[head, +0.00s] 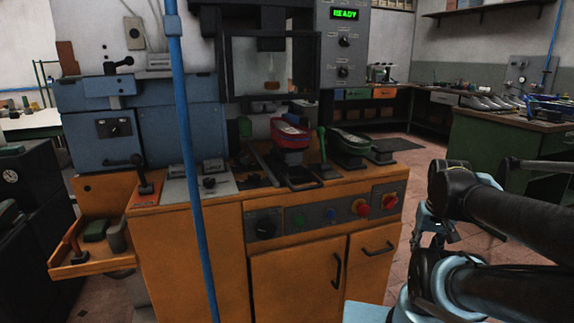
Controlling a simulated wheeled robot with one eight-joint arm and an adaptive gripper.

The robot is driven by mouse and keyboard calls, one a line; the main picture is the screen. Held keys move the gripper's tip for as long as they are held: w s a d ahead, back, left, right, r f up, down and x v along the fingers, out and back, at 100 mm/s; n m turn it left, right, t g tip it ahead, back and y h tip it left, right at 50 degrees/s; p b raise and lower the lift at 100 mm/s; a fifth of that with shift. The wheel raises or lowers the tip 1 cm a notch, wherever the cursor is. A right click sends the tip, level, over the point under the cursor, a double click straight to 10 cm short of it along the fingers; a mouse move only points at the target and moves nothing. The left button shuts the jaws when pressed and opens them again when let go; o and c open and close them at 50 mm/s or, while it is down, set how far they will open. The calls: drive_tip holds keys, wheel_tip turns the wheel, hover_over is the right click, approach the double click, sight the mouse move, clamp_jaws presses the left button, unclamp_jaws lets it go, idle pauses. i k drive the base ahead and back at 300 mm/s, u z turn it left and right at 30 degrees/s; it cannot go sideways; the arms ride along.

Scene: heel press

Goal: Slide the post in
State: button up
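The orange heel press cabinet (205,255) stands in the middle of the head view. On its top a red shoe form (289,134) sits on a dark post (291,157), below and in front of the press opening. A green-rimmed shoe form (350,142) sits on a second dark support to its right. A green-handled lever (322,150) stands upright between them. My gripper (438,236) is at the right, clear of the cabinet and of both posts. My arm partly covers it, and its fingers are not clear enough to tell open from shut.
A vertical blue pipe (193,170) crosses in front of the cabinet. A lit READY display (345,14) tops the control panel. Red and green buttons line the front. An orange side shelf (92,264) juts out left. Open tiled floor (425,160) lies right of the cabinet, before a green bench (510,150).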

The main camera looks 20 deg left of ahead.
sight(286, 167)
drive_tip(key=z, duration=0.45)
drive_tip(key=k, duration=1.3)
drive_tip(key=u, duration=0.45)
